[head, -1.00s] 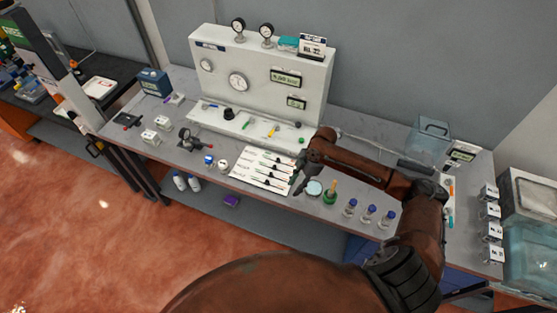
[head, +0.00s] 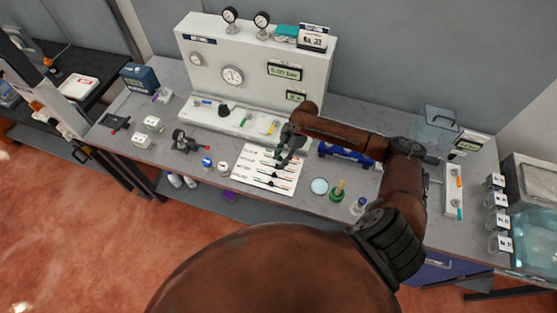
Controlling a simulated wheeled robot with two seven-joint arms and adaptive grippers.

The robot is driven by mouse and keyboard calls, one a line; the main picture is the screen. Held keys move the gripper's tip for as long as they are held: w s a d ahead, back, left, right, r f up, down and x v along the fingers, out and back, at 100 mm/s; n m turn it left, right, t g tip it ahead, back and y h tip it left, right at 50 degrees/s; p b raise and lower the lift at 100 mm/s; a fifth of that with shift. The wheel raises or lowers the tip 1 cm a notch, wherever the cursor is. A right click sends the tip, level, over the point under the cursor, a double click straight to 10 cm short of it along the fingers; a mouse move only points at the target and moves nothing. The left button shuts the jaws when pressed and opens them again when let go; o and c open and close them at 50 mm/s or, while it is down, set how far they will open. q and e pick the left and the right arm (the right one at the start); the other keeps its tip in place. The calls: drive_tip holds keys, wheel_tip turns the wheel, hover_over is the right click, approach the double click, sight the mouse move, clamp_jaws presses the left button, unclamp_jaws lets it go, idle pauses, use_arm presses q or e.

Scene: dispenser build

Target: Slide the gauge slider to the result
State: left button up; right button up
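A white slider panel (head: 243,176) lies flat near the front middle of the bench. It has several labelled rows, each with a line and a small dark slider. The row labels are too small to read surely. My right gripper (head: 283,160) reaches in from the right, over the upper right part of the panel, by the upper rows. It partly hides them. I cannot tell whether it touches a slider or whether its fingers are parted. The display (head: 285,72) on the white upright console (head: 210,75) seems to read 5.00 bar. My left gripper is not in view.
A round pale disc (head: 319,186), a green holder (head: 338,192) and a blue-capped vial (head: 359,205) stand right of the panel. A blue rack (head: 338,152) is behind my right arm. Two small jars (head: 208,164) stand left of the panel.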

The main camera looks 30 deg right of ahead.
drive_tip(key=shift+a+f, duration=0.15)
drive_tip(key=shift+f, duration=0.3)
drive_tip(key=shift+s+a+f, duration=0.15)
drive_tip(key=shift+a+f, duration=0.05)
drive_tip(key=shift+f, duration=0.1)
drive_tip(key=shift+c, duration=0.4)
clamp_jaws()
